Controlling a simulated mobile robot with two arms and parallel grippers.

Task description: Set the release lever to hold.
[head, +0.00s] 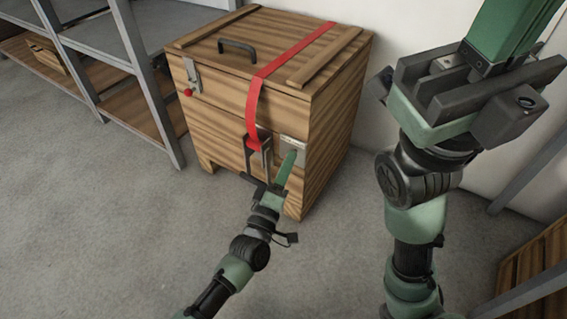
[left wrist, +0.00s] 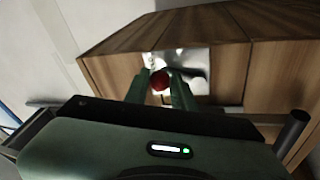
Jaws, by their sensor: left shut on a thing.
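A metal plate (head: 293,151) is fixed on the front of the wooden crate (head: 325,120), near its right edge. My left gripper (head: 287,168) is at this plate, its green fingers covering part of it. In the left wrist view, the fingers (left wrist: 162,82) are shut on a red knob (left wrist: 159,80) in front of the shiny plate (left wrist: 192,62). The lever arm behind the knob is mostly hidden, and its setting cannot be read. My right gripper (head: 500,45) is raised at the upper right, its fingertips cut off by the picture edge.
A red strap (head: 285,62) runs over the lid to a dark buckle (head: 258,146) left of the plate. A latch (head: 192,75) with a red ball is at the front left, a black handle (head: 237,46) on the lid. Metal shelving (head: 140,75) stands left; floor in front is clear.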

